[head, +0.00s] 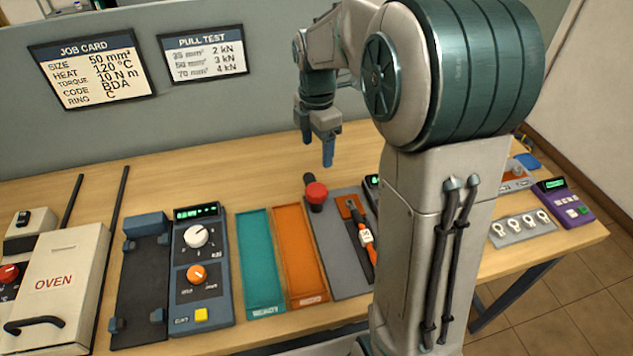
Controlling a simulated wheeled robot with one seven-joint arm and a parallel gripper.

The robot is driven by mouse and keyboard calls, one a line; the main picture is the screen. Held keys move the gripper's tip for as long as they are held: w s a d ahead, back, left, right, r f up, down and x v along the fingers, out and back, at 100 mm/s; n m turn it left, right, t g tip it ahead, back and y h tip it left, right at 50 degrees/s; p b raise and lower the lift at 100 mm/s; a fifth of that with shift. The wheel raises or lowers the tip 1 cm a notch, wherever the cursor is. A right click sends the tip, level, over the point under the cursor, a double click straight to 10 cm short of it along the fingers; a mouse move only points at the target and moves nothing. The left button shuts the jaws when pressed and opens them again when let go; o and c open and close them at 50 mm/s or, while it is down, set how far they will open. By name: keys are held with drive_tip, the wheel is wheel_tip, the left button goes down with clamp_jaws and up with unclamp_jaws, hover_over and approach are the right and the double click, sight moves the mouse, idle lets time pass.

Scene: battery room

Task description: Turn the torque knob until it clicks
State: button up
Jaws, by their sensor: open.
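My gripper (327,150) is open and empty, with blue fingers pointing down, in the air above the back of the bench. Below it, a red round knob (316,192) stands on a dark post at the back of a grey plate. A tool with an orange handle and a white collar (367,236) lies on that plate, partly hidden by my arm. A dark control box (203,260) to the left has a white dial (196,236) and an orange knob (197,274). I cannot read a torque label on any knob. The gripper touches none of them.
A job card (93,70) on the partition reads torque 10 N m. Teal (262,262) and orange (300,254) trays lie mid-bench. A white oven (53,285) is at the left, a purple keypad box (564,203) at the right. Bare bench lies behind the trays.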

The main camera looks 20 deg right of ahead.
sight(317, 189)
wheel_tip(317, 189, down, 13)
drive_tip(key=shift+r+p, duration=0.15)
drive_tip(key=shift+p, duration=0.35)
drive_tip(key=c, duration=1.4)
